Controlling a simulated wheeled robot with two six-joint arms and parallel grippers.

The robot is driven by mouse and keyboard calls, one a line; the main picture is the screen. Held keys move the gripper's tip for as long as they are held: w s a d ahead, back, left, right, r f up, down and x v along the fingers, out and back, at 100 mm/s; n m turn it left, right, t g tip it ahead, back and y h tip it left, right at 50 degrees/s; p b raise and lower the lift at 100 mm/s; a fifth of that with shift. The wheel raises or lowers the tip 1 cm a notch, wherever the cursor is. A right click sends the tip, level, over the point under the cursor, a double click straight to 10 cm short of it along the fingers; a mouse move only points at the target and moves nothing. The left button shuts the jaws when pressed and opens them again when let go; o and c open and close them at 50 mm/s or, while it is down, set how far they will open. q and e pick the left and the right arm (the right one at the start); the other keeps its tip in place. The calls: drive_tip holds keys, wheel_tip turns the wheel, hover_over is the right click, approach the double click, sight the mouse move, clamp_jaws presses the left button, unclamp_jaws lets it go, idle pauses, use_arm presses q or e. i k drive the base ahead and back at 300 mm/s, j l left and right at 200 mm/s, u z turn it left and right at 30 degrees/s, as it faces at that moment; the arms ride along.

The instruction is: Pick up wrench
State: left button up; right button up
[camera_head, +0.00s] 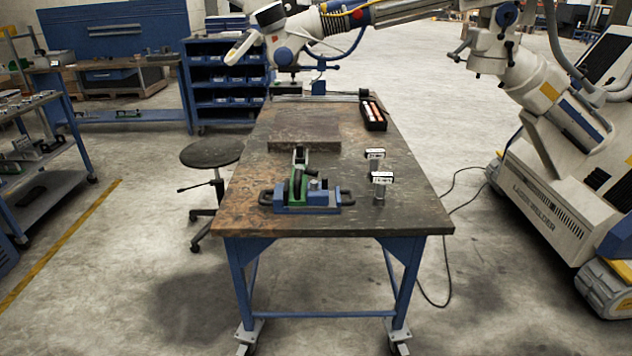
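I cannot make out a wrench for certain in the head view. A workbench (410,215) with a worn dark top and blue legs stands in the middle. Near its front edge sits a blue vise-like fixture (320,199) with an upright green and black part (298,178) in it. Neither of my grippers shows in the view.
Two small labelled blocks on metal posts (374,154) (381,178) stand on the bench's right side. A black tray (374,116) lies behind them. A large jointed machine arm (400,12) from a laser welder (550,190) hangs over the back. A stool (211,153) stands left.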

sight(374, 155)
drive_tip(key=i+l+z, duration=0.2)
drive_tip(key=l+z, duration=0.2)
drive_tip(key=i+l+z, duration=0.25)
drive_tip(key=z, duration=0.15)
drive_tip(key=i+l+z, duration=0.25)
drive_tip(key=z, duration=0.15)
drive_tip(key=i+l+z, duration=0.1)
drive_tip(key=i+z, duration=0.7)
drive_tip(key=i+l+z, duration=0.15)
drive_tip(key=i+z, duration=0.2)
drive_tip(key=i, duration=0.35)
drive_tip(key=i+u, duration=0.2)
drive_tip(key=u, duration=0.15)
drive_tip(key=i+u, duration=0.2)
drive_tip(key=u, duration=0.2)
drive_tip(key=i+l+u, duration=0.15)
drive_tip(key=u, duration=0.2)
